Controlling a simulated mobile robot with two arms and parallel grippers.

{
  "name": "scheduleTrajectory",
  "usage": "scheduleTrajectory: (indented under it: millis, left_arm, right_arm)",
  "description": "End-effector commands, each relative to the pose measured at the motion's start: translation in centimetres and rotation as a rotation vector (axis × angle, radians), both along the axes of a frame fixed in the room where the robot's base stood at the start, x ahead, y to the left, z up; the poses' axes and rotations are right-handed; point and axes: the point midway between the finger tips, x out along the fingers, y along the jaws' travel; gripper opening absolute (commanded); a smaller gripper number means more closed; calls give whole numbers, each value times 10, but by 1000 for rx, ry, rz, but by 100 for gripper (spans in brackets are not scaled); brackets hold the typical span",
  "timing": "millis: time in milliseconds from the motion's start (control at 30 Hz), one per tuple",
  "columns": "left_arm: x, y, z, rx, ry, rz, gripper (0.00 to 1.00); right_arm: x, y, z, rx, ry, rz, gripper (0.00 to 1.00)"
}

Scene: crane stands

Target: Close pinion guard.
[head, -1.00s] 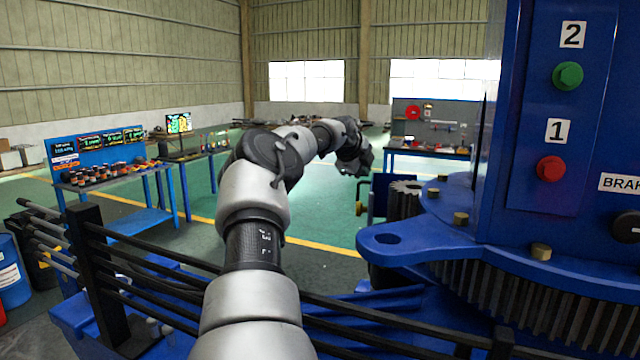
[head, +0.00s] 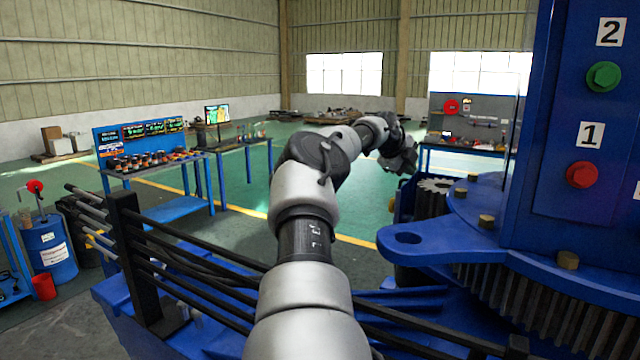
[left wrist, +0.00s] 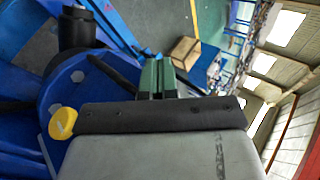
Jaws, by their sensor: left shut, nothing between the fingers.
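The toothed pinion (head: 436,186) stands at the left edge of the blue crane body, its top teeth exposed. An upright blue panel (head: 404,200) beside it on the left looks like the pinion guard; its full shape and hinge are hard to make out. My left gripper (head: 407,168) is just above this panel, shut and empty; I cannot tell whether it touches. In the left wrist view its green fingertips (left wrist: 157,76) are together, beside a blue curved plate (left wrist: 82,78). The guard is not clearly identifiable there. My right gripper is not in view.
A blue lug plate (head: 430,242) with bolts juts out over the large ring gear (head: 540,300). Black railings (head: 200,255) cross below my left arm. Red and green buttons (head: 603,76) are on the panel at right. Open green floor lies beyond, with workbenches behind.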

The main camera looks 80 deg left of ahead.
Motion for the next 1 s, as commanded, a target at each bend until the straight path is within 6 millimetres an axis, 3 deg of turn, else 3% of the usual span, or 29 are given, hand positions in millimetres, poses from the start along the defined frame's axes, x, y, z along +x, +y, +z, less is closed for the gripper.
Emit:
scheduleTrajectory:
  millis: [267,600,800,1000]
  left_arm:
    - [-7,-7,8,0,-4,-5,0]
    - [-51,-30,51,2,-5,-1,0]
    - [-66,-39,68,-1,-2,0,0]
    - [-69,-40,73,-2,0,0,0]
  right_arm:
    - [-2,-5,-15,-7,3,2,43]
    - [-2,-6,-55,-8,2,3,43]
    - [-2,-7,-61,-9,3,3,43]
    - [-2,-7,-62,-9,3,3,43]
